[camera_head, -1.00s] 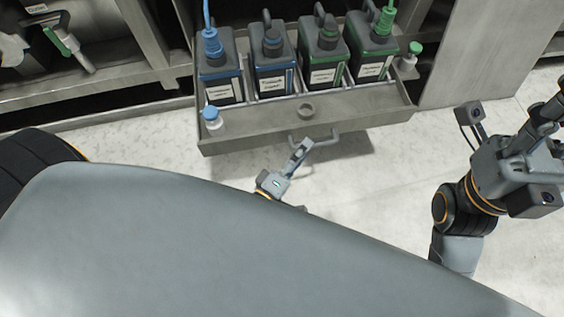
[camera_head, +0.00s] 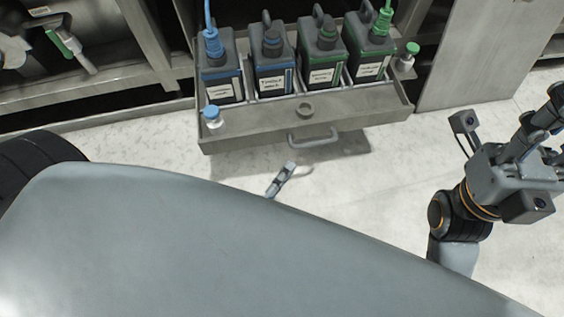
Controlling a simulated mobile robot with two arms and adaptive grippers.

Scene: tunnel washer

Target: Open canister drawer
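The canister drawer (camera_head: 255,130) is pulled out from the cabinet, with its canisters standing in view. It holds blue-marked canisters (camera_head: 272,66) on the left and green-marked canisters (camera_head: 322,60) on the right. Its handle (camera_head: 313,137) is on the front. My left gripper (camera_head: 290,166) shows only as a fingertip part below the handle, apart from it; my own body hides the rest. Whether it is open or shut does not show. My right arm is at the right edge; its gripper's fingers cannot be made out clearly (camera_head: 548,115).
A small blue-capped bottle (camera_head: 212,117) is at the drawer's left front corner, and a green-capped one (camera_head: 407,57) at its right side. Blue and green hoses run up from the outer canisters. The pale floor (camera_head: 390,160) before the drawer is clear.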

